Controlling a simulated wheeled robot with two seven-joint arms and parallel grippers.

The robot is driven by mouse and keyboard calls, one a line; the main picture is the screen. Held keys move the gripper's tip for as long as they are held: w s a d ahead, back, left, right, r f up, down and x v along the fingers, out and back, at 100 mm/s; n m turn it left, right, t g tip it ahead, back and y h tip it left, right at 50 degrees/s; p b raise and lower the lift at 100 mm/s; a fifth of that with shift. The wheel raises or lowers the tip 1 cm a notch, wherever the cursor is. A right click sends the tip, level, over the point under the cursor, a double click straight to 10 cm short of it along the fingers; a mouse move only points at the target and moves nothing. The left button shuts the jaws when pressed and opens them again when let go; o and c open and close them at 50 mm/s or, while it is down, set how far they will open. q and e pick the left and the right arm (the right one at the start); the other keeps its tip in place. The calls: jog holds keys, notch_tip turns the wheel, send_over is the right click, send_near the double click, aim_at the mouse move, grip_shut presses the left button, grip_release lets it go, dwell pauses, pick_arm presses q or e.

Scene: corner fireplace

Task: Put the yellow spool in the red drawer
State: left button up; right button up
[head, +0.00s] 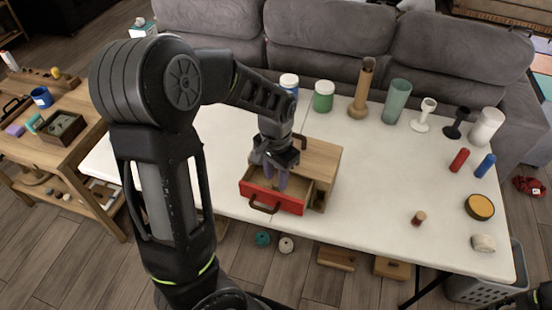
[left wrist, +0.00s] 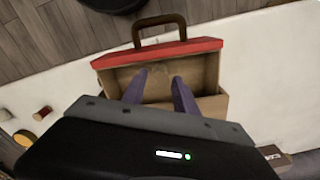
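The red drawer (head: 271,200) is pulled out of a small wooden cabinet (head: 323,158) on the white table. Its red front and brown handle also show in the left wrist view (left wrist: 157,53). My left gripper (head: 269,181) points down over the open drawer. In the left wrist view its two purple fingers (left wrist: 157,82) are apart, with nothing held between them. A faint beige patch lies on the drawer floor near the front; I cannot tell what it is. I cannot clearly make out a yellow spool. Only a dark part at the head view's lower right corner may be my right arm.
A small brown-red cylinder (head: 419,218) and a yellow-topped round tin (head: 479,206) stand at the table's right. Jars, vases and goblets line the back edge. The table centre-right is mostly clear.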

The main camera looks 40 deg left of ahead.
aim_at(276, 183)
pick_arm(q)
notch_tip(276, 183, up, 8)
